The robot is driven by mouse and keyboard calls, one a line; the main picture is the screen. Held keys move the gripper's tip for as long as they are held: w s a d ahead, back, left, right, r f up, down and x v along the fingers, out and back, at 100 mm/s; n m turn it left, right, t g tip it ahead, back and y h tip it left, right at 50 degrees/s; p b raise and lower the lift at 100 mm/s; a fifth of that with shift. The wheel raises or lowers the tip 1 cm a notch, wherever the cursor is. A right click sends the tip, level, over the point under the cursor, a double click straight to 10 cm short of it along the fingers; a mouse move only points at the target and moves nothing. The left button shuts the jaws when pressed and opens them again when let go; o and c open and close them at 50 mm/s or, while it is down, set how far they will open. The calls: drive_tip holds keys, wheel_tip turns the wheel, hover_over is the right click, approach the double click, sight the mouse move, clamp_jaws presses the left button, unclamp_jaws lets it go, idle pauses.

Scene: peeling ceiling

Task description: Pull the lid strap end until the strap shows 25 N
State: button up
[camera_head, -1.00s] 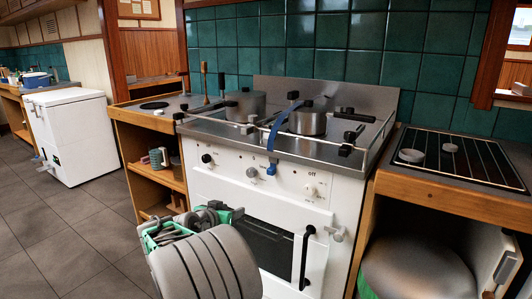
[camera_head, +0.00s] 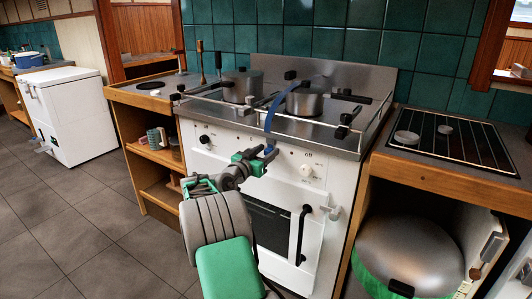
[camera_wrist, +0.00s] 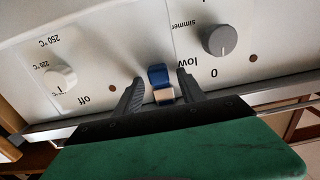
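The blue lid strap (camera_head: 272,118) runs from the right-hand pot (camera_head: 306,101) over the stove's front rail and hangs down the white front panel. Its end (camera_wrist: 158,78) is a blue piece with a tan tip in the wrist view. My gripper (camera_head: 266,155) is at the panel, at the strap's lower end. In the wrist view my gripper (camera_wrist: 161,93) has its two dark fingers apart, one on each side of the strap end, with gaps visible beside it. In the head view the gripper hides part of the strap end. I see no force reading.
Stove knobs (camera_wrist: 220,40) and (camera_wrist: 61,78) flank the strap end. A second pot (camera_head: 242,87) stands on the left of the hob. Metal rails (camera_head: 350,135) edge the hob. An oven handle (camera_head: 302,232) is below right. Open floor (camera_head: 95,220) lies to the left.

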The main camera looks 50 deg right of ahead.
clamp_jaws()
drive_tip(key=shift+f, duration=0.15)
idle(1.1)
